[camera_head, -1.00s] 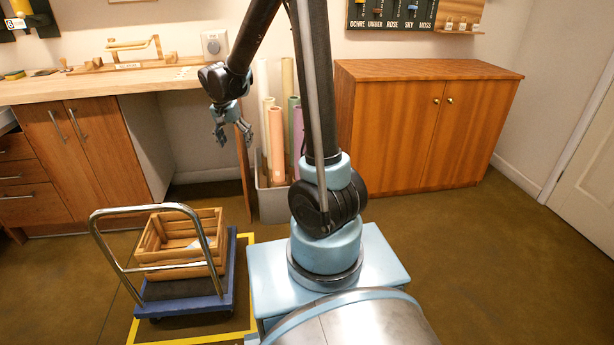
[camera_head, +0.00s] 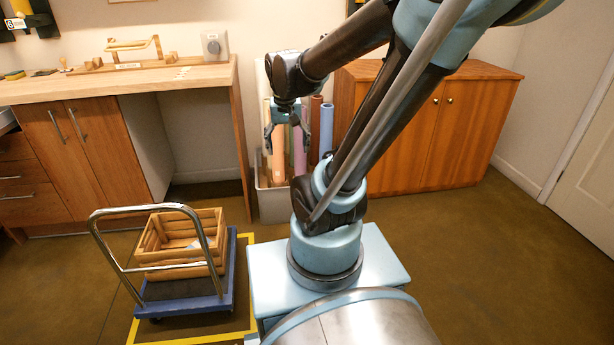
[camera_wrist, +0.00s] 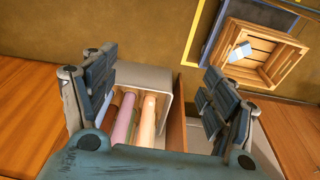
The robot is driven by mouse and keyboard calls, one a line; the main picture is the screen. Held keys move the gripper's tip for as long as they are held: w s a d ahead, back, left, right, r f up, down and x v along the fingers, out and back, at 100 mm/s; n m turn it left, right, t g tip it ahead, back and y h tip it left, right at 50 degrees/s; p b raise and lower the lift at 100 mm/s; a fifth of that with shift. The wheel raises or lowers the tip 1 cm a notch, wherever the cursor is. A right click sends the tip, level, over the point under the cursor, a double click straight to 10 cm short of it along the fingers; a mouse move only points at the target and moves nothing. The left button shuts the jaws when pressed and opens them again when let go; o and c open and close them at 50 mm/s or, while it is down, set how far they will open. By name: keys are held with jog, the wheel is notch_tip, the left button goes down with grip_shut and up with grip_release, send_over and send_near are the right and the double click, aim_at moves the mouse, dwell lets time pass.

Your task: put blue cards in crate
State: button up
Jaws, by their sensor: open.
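The wooden slatted crate (camera_head: 183,271) stands on a blue trolley at the left. It also shows at the upper right of the wrist view (camera_wrist: 268,33). A pale bluish-white card (camera_wrist: 240,51) lies inside the crate; it shows as a small pale patch in the head view (camera_head: 193,244). My gripper (camera_head: 287,118) is open and empty, high in front of the bin of rolls, well above and right of the crate. In the wrist view its fingers (camera_wrist: 160,82) are spread apart. I cannot make out any other blue card; small pale marks on the workbench are too small to tell.
A grey bin (camera_head: 272,204) of coloured rolls stands between the workbench (camera_head: 130,87) and a wooden cabinet (camera_head: 400,130). The floor at right is clear.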

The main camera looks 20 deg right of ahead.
jog(key=s+d+f+n, duration=0.1)
jog(key=s+d+f, duration=0.2)
jog(key=s, duration=0.8)
jog(key=shift+d+f+n+y, duration=0.2)
jog(key=shift+f+n+y, duration=0.15)
jog(key=shift+f, duration=0.65)
